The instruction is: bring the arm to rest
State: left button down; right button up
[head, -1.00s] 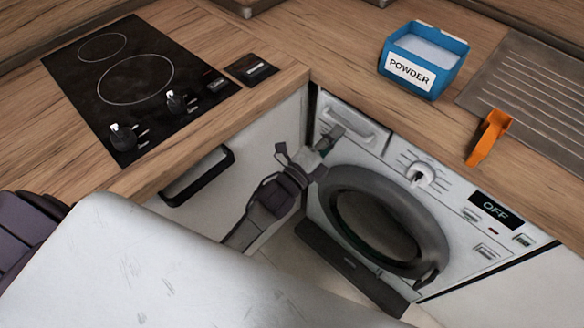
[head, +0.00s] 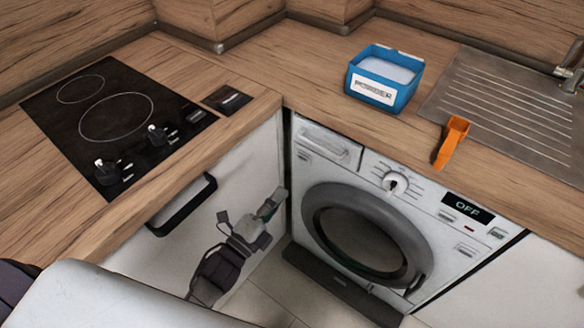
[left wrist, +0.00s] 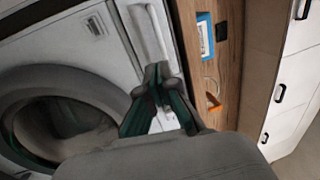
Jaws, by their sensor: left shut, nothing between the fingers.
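My left gripper (head: 272,203) is shut and empty. In the head view it hangs in front of the white cabinet front, to the left of the washing machine (head: 300,215). Its closed fingers (left wrist: 158,75) show in the left wrist view, with the machine's detergent drawer (left wrist: 148,32) beyond them. They appear apart from the machine. The machine's round door (head: 368,232) looks closed, and its display (head: 467,208) reads OFF. The right gripper is not in view.
A blue powder box (head: 384,78) and an orange scoop (head: 451,142) stand on the wooden worktop near the ribbed metal drainer (head: 510,100). A black hob (head: 110,120) is at left. A dark cabinet handle (head: 183,206) sticks out beside my arm.

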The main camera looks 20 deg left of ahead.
pick_arm(q)
jog(key=s+a+f+n+g+y+p, duration=0.1)
jog(key=s+f+n+g+y, duration=0.2)
jog(key=f, duration=0.7)
jog(key=s+a+f+n+g+p, duration=0.1)
jog(key=s+a+f+n+g, duration=0.15)
jog(key=s+f+n, duration=0.45)
jog(key=s+a+f+n+g+y+p, duration=0.15)
jog(key=f+g, duration=0.25)
jog(key=f, duration=0.8)
jog(key=s+a+f+n+g+y+p, duration=0.1)
jog(key=s+f+n+g, duration=0.3)
jog(key=s, duration=0.9)
jog(key=s+a+f+n+g+y, duration=0.1)
jog(key=s+f+n+g, duration=0.3)
jog(key=s+f, duration=0.5)
jog(key=s, duration=0.4)
jog(key=shift+s+a+f+p, duration=0.15)
jog(key=shift+a+f+p, duration=0.05)
jog(key=shift+a+p, duration=0.2)
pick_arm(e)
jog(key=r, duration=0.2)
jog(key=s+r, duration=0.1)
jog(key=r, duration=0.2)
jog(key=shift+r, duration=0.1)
